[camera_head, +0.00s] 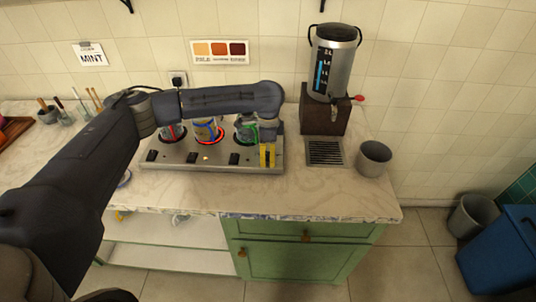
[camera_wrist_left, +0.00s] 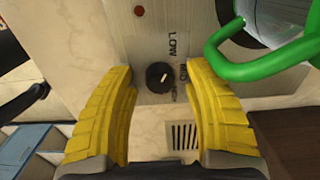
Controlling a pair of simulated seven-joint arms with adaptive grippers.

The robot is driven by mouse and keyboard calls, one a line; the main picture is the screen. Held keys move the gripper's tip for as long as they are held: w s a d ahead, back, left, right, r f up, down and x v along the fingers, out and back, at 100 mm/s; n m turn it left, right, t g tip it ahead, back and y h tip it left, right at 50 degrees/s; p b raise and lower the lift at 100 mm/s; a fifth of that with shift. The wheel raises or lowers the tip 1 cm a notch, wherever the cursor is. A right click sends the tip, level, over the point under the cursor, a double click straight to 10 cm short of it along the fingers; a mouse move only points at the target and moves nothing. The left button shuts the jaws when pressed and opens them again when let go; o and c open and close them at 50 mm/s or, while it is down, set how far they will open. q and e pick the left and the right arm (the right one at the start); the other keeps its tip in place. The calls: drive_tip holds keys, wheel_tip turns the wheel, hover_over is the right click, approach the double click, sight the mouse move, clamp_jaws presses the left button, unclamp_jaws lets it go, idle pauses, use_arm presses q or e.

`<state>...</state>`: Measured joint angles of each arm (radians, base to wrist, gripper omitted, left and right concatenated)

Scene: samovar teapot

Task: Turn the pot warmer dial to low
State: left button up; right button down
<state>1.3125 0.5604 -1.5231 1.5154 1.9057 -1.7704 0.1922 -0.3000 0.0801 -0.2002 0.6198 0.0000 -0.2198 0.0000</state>
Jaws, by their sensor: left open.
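The pot warmer (camera_head: 218,158) is a long metal unit on the counter with glass pots on it and several black dials along its front. My left gripper (camera_head: 267,156) points down at its right end, by the green-handled pot (camera_head: 243,132). In the left wrist view, a round black dial (camera_wrist_left: 159,77) lies between the open yellow fingers of my left gripper (camera_wrist_left: 162,88), with gaps on both sides. LOW, MID and a partly hidden HIGH are printed beside it. Its small white mark points roughly toward MID. My right gripper is not in view.
The green pot handle (camera_wrist_left: 262,62) is close to one finger. A blue-handled pot (camera_head: 207,131) stands over a glowing red ring. Right of the warmer are a drip grate (camera_head: 325,152), a metal urn (camera_head: 333,62) on a brown stand and a grey cup (camera_head: 374,158).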

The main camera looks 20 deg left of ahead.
sight(268, 154)
use_arm(q)
drive_tip(key=shift+r, duration=0.1)
wheel_tip(268, 154, up, 12)
idle(0.5)
idle(0.4)
